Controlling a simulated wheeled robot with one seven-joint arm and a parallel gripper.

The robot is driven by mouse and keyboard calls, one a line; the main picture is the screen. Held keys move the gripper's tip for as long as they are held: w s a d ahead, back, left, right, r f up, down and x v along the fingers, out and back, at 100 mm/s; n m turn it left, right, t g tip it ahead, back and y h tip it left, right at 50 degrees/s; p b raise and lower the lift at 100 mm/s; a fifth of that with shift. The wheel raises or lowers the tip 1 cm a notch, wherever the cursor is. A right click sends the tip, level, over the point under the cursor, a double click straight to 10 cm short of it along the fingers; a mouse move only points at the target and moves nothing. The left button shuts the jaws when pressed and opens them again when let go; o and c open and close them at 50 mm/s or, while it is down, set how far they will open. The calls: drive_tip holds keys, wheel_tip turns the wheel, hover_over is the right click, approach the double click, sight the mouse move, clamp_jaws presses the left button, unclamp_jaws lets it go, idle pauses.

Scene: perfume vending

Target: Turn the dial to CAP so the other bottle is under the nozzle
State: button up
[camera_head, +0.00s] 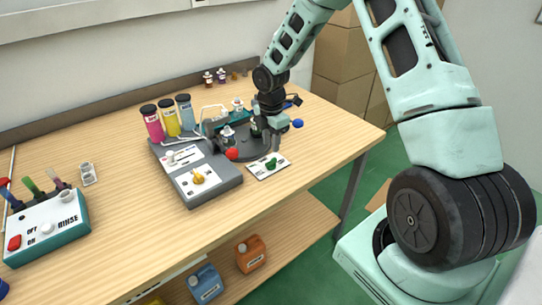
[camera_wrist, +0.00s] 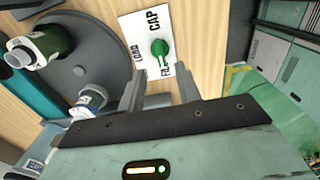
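The green dial (camera_wrist: 160,47) sits on a white card marked LOAD, CAP and FILL (camera_wrist: 144,30). Its narrow end points down the wrist view, by the FILL mark and away from CAP. In the head view the dial (camera_head: 272,163) is at the table's front edge. My gripper (camera_wrist: 160,90) is open and empty, its fingers apart and short of the dial in the wrist view. In the head view my gripper (camera_head: 274,138) hangs above the card's back side. A dark turntable (camera_wrist: 98,50) carries a green-and-white bottle (camera_wrist: 42,46) and another bottle (camera_wrist: 88,101). The nozzle is not clear.
A grey machine (camera_head: 212,189) with a yellow knob (camera_head: 199,177) and red ball (camera_head: 232,154) stands left of the card. Pink, yellow and blue cylinders (camera_head: 170,118) rise behind it. A RINSE box (camera_head: 48,228) is far left. The table's front is mostly clear.

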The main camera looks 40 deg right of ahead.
sight(271, 160)
wheel_tip(271, 160, down, 7)
drive_tip(key=shift+r+p, duration=0.1)
drive_tip(key=shift+p, duration=0.25)
clamp_jaws()
